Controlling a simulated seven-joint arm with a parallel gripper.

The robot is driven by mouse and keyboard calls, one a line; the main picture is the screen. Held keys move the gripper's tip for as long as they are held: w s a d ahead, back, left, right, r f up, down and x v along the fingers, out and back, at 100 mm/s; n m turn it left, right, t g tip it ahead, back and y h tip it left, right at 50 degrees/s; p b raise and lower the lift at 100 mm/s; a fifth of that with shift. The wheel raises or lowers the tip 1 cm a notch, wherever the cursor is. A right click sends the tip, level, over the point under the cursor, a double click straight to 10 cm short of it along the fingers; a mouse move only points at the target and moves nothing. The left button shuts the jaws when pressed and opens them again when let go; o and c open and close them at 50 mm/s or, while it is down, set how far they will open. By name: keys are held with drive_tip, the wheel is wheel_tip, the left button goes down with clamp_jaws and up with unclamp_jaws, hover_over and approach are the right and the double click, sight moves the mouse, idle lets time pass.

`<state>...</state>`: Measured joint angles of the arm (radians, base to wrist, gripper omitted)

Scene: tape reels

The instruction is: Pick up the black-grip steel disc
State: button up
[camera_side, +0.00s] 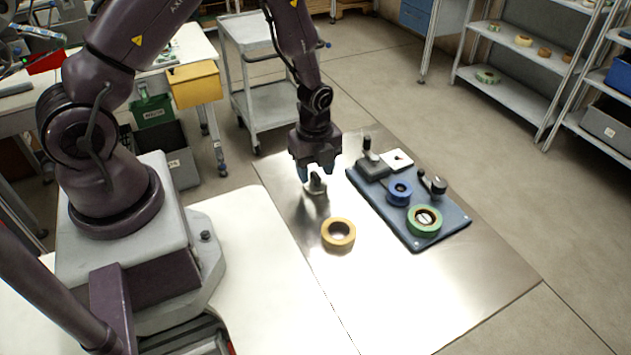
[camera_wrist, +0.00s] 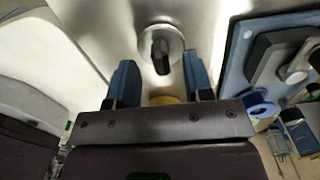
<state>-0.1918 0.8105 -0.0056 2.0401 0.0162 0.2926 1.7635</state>
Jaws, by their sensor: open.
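The steel disc with its upright black grip (camera_wrist: 161,52) lies on the metal table, seen from above in the wrist view. In the side view the disc (camera_side: 316,188) shows partly below my gripper (camera_side: 318,172), which hides much of it. In the wrist view my gripper (camera_wrist: 160,70) is open, with one blue finger to the left of the grip and one to the right. Nothing is held between the fingers. The exact height of the fingertips over the disc is hard to tell.
A yellow tape roll (camera_side: 338,245) lies in front of the disc. To the right, a blue board (camera_side: 447,232) carries a blue tape roll (camera_side: 399,199), a green tape roll (camera_side: 424,232), a dark block with a handle (camera_side: 373,168) and a white plate (camera_side: 399,158). The front right metal tabletop is clear.

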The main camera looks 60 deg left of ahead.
drive_tip(key=shift+f, duration=0.9)
drive_tip(key=shift+c, duration=0.2)
clamp_jaws()
drive_tip(key=shift+w+r, duration=0.1)
